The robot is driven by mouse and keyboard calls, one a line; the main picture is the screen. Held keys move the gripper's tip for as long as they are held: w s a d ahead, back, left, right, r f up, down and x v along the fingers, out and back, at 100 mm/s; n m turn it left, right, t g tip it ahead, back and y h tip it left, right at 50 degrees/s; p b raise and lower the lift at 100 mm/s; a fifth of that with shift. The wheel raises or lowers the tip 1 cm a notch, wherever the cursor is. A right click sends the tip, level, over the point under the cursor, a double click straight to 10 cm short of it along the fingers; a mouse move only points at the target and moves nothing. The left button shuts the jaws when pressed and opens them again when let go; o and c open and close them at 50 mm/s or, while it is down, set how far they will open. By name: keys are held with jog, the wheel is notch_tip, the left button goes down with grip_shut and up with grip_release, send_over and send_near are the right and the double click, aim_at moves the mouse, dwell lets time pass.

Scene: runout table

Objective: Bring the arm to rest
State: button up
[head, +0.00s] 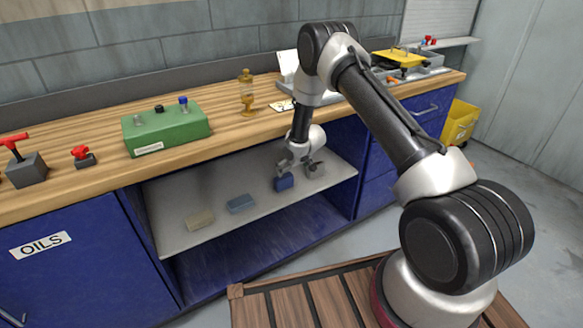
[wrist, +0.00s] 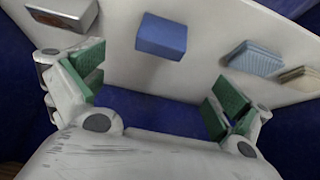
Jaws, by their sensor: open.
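My arm reaches over the workbench front, and my gripper (head: 298,165) hangs low at the shelf below the top. In the wrist view my gripper (wrist: 157,86) is open, its two green-padded fingers wide apart with nothing between them. A blue block (head: 284,184) lies on the shelf close to the gripper; in the wrist view the blue block (wrist: 162,37) sits beyond the fingertips, apart from them. A grey block (head: 315,170) lies to its right, partly behind the gripper in the head view.
A yellow bin (head: 461,122) stands at right.

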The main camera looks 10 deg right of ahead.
jog(key=shift+r, duration=0.1)
jog(key=s+d+g+h, duration=0.1)
jog(key=s+d+g, duration=0.2)
jog(key=s, duration=0.4)
jog(key=s+d+g+h, duration=0.1)
jog(key=s+d+g, duration=0.15)
jog(key=s, duration=0.55)
jog(key=s+d+r+m+t, duration=0.1)
jog(key=s+d+r, duration=0.1)
jog(key=s+r, duration=0.9)
jog(key=s+d+r+m+t, duration=0.1)
jog(key=s+d+r, duration=0.2)
jog(key=s+r, duration=0.9)
jog(key=s+d+r+m+t, duration=0.1)
jog(key=s+d+r, duration=0.1)
jog(key=s+r, duration=1)
notch_tip(320, 180, up, 11)
jog(key=shift+s+d+f+m, duration=0.1)
jog(key=shift+s+d+m, duration=0.1)
jog(key=shift+m, duration=0.1)
jog(key=shift+t, duration=0.25)
